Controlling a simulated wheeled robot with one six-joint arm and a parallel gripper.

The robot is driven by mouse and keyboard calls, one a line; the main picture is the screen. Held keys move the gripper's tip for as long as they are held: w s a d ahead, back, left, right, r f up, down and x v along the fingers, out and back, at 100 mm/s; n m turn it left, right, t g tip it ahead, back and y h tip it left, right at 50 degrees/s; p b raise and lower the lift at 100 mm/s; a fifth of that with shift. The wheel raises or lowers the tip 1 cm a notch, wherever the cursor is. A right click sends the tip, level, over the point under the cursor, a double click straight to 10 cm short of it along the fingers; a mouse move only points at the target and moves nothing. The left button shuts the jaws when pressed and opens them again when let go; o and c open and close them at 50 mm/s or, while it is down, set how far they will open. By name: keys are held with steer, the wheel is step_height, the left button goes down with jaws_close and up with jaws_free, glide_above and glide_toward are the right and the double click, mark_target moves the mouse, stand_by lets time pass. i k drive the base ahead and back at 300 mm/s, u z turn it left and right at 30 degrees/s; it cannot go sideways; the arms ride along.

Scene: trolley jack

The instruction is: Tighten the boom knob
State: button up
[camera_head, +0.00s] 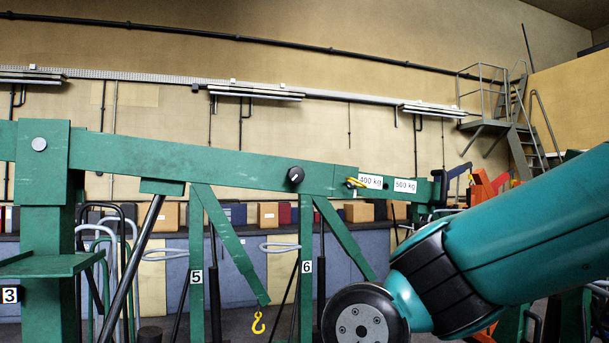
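The boom knob (295,175) is a round black knob with a pale mark on its face. It sits on the side of the green boom (200,160), a little right of the middle of the boom's visible length. I cannot tell from here how tight it is. My teal and black arm fills the lower right, with a round black joint at the bottom. My gripper does not show, and nothing of mine touches the knob in this view.
Another yellow hook (258,322) hangs below. Green posts marked 5 (196,300) and 6 (306,300) stand under the boom. Shelved boxes line the back wall. The space above the boom is clear.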

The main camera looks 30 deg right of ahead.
mark_target(295, 174)
steer(key=z, duration=0.7)
steer(key=i, duration=0.7)
steer(key=u, duration=0.55)
